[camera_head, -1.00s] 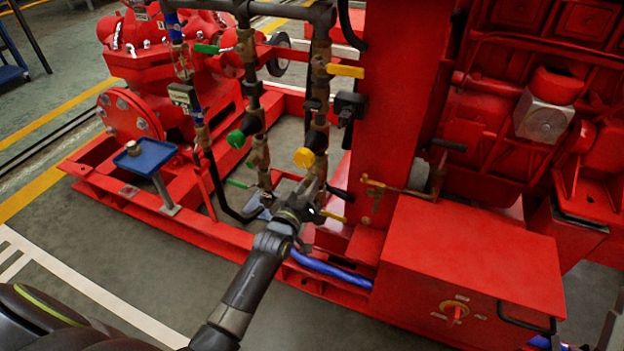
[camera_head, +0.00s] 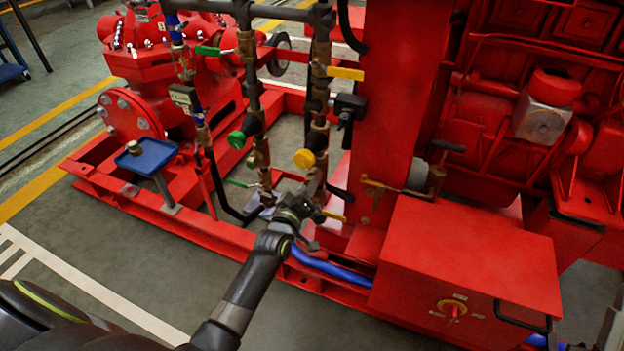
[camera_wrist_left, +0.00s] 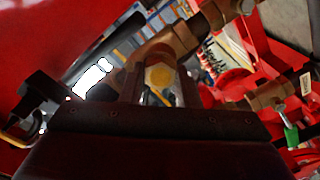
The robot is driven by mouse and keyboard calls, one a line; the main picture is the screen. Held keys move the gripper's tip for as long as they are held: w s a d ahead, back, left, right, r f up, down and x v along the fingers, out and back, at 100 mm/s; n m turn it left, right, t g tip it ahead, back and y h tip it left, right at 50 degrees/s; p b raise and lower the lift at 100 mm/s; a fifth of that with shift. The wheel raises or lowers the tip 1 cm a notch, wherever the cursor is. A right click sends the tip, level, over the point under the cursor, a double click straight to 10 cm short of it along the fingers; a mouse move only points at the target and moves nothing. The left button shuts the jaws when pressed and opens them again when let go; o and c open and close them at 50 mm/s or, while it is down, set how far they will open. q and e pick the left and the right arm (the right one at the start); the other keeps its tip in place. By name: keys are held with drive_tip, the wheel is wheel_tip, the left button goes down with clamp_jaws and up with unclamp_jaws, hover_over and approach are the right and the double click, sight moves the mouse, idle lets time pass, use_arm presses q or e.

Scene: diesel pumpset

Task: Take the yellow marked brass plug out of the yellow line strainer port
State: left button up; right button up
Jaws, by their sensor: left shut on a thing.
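In the left wrist view, the yellow marked brass plug (camera_wrist_left: 160,76) sits between the two fingers of my left gripper (camera_wrist_left: 160,92), its yellow face toward the camera. A brass pipe fitting (camera_wrist_left: 178,40) lies right behind it. I cannot tell whether the plug is still seated in the port. In the head view, my left gripper (camera_head: 312,189) is at the lower part of the right-hand brass pipe line, and its fingertips are hard to make out. A round yellow piece (camera_head: 304,159) shows on that line just above the gripper. My right gripper is not in view.
A parallel line with a round green piece (camera_head: 236,139) stands to the left. A yellow lever (camera_head: 345,73) and a black box (camera_head: 349,106) stick out above. A red cabinet (camera_head: 470,260) and a blue hose (camera_head: 330,268) are close on the right. A blue tray (camera_head: 147,157) stands left.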

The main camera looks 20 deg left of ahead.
use_arm(q)
drive_tip(key=shift+s+b, duration=0.45)
drive_tip(key=shift+s, duration=0.55)
idle(0.5)
drive_tip(key=shift+s+a+b, duration=0.1)
drive_tip(key=shift+s+b, duration=0.8)
drive_tip(key=shift+s, duration=1.45)
